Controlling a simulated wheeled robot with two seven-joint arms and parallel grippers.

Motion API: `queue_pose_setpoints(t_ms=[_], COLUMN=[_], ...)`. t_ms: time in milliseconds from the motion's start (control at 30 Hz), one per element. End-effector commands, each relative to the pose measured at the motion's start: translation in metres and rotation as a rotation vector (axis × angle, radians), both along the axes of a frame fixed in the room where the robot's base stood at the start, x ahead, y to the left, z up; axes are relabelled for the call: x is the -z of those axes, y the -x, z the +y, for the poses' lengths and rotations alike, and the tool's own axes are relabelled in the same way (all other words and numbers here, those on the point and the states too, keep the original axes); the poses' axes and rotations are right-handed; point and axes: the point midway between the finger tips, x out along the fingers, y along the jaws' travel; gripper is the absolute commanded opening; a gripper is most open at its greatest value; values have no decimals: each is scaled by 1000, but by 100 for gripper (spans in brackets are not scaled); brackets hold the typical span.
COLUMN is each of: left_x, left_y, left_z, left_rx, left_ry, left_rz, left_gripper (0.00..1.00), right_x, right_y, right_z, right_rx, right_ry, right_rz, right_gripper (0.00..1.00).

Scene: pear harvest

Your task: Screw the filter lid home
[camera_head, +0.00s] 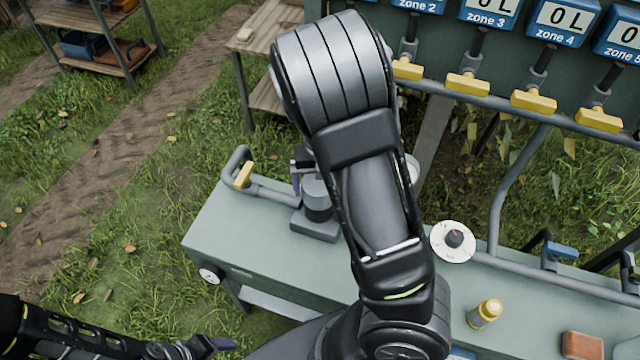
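The grey filter housing (318,200) stands upright on a square dark base on the green bench. My large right arm crosses the middle of the view and hides the housing's right side and most of its top. I cannot make out the lid. A small part of my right gripper (301,166) shows at the top of the housing, left of the arm. Its fingers are mostly hidden, so I cannot tell whether it grips anything. My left gripper (204,345) is low at the bottom edge, left of centre, partly cut off and away from the filter.
A panel with zone displays and yellow levers (468,84) stands behind. Shelves are at upper left.

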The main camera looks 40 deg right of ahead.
Motion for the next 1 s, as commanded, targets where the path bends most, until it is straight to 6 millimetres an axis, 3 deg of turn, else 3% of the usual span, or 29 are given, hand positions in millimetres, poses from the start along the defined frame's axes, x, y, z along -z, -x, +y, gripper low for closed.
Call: queue_pose_setpoints(t_ms=[467, 833, 1000], left_x=[1, 2, 2], left_y=[0, 0, 0], left_z=[0, 0, 0], left_rx=[0, 0, 0], left_ry=[0, 1, 1], left_rz=[0, -1, -1], left_gripper=[67, 67, 67], right_x=[-8, -62, -76], right_y=[0, -1, 1], right_z=[2, 2, 2], right_rx=[-4, -5, -3], right_ry=[-1, 0, -1], right_rz=[2, 0, 3], right_gripper=[96, 96, 96])
